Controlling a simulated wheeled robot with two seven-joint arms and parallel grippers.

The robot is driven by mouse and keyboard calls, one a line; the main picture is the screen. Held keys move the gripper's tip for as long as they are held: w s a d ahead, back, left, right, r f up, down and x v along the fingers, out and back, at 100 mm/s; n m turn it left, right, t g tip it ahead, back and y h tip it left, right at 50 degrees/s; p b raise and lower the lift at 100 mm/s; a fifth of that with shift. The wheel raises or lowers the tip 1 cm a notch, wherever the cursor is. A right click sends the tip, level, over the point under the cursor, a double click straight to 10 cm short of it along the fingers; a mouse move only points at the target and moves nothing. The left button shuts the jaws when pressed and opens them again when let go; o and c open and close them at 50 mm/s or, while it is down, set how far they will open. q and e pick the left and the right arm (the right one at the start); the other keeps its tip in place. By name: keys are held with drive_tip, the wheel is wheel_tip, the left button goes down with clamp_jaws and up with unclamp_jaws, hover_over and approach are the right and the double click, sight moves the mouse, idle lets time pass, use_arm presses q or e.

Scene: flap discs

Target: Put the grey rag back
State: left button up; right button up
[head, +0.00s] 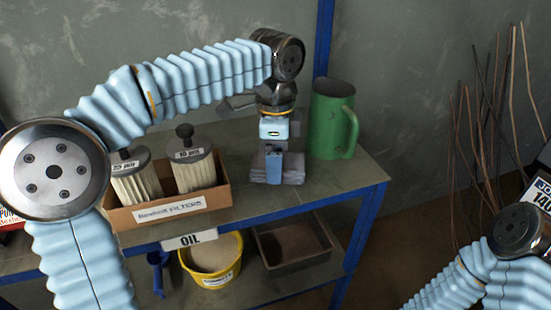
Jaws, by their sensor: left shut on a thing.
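The grey rag (292,172) is a small folded stack on the upper shelf, right of the filter box. My left gripper (273,165) comes down onto it from above and is shut on it. The fingers cover the rag's middle, and whether its underside touches the shelf is hard to tell. My right arm shows only at the lower right corner; its gripper is out of view.
A green jug (331,122) stands just right of the rag. A cardboard box (172,212) with two filters stands to the left. The upper shelf (325,181) is bare in front. Below are a yellow bucket (216,279) and a dark tray (293,262).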

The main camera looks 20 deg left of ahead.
use_arm(q)
drive_tip(key=shift+f, duration=0.1)
drive_tip(key=o, duration=1)
drive_tip(key=shift+r+p, duration=1.7)
drive_tip(key=shift+r, duration=4.45)
